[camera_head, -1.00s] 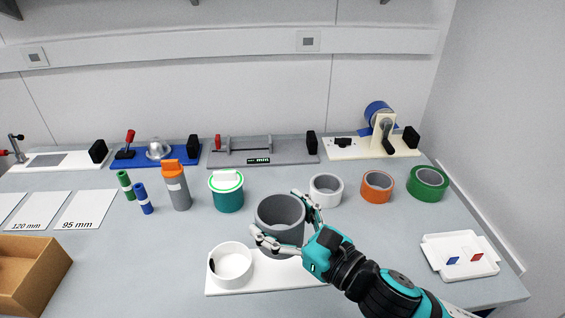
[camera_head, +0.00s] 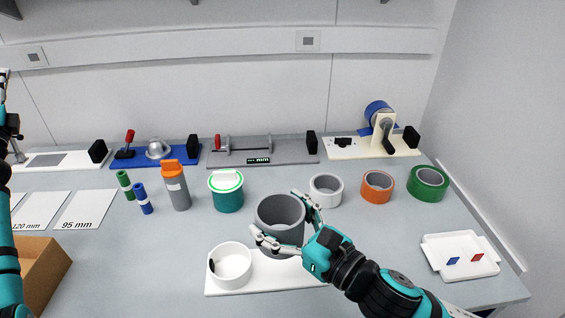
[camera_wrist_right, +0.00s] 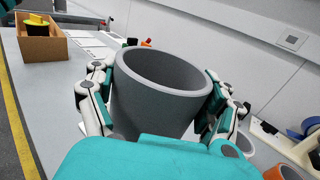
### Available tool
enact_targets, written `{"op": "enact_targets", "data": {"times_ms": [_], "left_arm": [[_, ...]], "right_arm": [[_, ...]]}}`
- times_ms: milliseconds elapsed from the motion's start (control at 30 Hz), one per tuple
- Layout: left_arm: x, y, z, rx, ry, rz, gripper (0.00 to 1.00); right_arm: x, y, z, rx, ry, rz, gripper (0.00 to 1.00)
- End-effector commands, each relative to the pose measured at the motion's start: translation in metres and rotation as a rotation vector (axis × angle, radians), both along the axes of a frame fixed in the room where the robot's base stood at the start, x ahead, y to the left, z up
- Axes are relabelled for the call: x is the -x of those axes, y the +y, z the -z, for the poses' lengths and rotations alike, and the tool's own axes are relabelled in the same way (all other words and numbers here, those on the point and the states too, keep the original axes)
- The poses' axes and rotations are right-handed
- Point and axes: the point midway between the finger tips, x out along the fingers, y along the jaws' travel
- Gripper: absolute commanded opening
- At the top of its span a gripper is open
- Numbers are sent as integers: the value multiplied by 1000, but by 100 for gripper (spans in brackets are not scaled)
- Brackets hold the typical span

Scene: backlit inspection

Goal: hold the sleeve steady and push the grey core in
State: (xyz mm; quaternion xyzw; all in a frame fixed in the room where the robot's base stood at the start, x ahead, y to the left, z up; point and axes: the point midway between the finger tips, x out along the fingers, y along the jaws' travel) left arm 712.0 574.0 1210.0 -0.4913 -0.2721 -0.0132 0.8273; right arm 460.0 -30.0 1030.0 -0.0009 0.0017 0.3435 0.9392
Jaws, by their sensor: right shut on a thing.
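A dark grey open-topped sleeve (camera_head: 280,222) stands upright near the middle of the bench, at the back edge of a white board. My right gripper (camera_head: 281,218) is shut on it, with one finger on each side. In the right wrist view the grey sleeve (camera_wrist_right: 158,100) fills the space between the fingers. Its inside is grey, its bottom is hidden, and I cannot make out a separate grey core. My left arm stands upright at the left edge of the head view. Its gripper (camera_head: 4,85) is cut off by the picture edge.
A white ring (camera_head: 232,266) sits on the white board (camera_head: 225,290) just left of the sleeve. A cardboard box (camera_head: 48,280) is at front left, a white tray (camera_head: 440,268) at right.

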Motion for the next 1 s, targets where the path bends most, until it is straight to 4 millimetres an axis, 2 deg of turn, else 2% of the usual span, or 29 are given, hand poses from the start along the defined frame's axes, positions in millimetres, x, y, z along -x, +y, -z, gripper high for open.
{"op": "enact_targets", "data": {"times_ms": [33,200,333,467,633,767,867,1000], "left_arm": [[-12,-28,-12,-32,-5,61,37],[-38,-122,-43,-152,-13,257,37],[-48,-196,-64,-256,-20,406,37],[-48,-272,-82,-371,-25,556,37],[-35,-371,-98,-544,-29,751,37],[-14,-447,-102,-698,-28,902,37],[8,-503,-99,-833,-21,1019,37],[48,-575,-85,-1053,0,1183,37]], "right_arm": [[0,0,0,-1,-1,0,47],[0,0,-1,-1,-1,0,47],[0,0,0,-1,-1,0,47],[0,0,0,-1,-1,0,47],[0,0,0,-1,-1,0,47],[0,0,0,-1,-1,0,47],[0,0,0,-1,-1,0,47],[0,0,0,-1,-1,0,47]]}}
